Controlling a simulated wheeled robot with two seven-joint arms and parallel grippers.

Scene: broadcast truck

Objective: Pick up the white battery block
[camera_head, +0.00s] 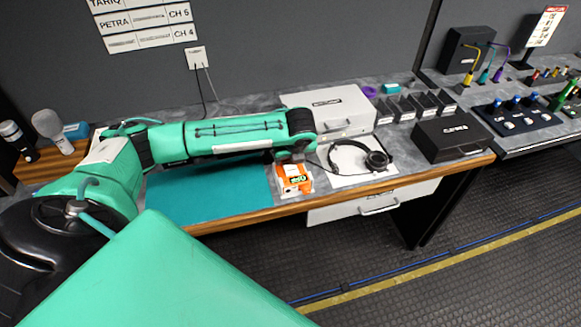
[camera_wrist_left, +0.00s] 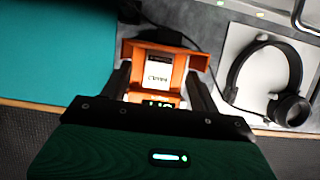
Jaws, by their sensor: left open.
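The white battery block (camera_wrist_left: 158,72) sits in an orange cradle (camera_wrist_left: 178,56) in the left wrist view, with a small dark label on its face. Green lit digits show at the cradle's near side. In the head view the orange cradle (camera_head: 294,184) stands near the front edge of the desk, and the block is mostly hidden under my arm's end. My left gripper (camera_head: 293,158) is above the cradle, pointing down. In the left wrist view its open fingers (camera_wrist_left: 160,76) lie on either side of the cradle, apart from the block. My right gripper is not in view.
Black headphones (camera_head: 360,157) lie on a white sheet just right of the cradle. A white case (camera_head: 330,108) stands behind. A teal mat (camera_head: 220,190) covers the desk to the left. A black box (camera_head: 452,138) and small dark bins (camera_head: 410,106) are farther right.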

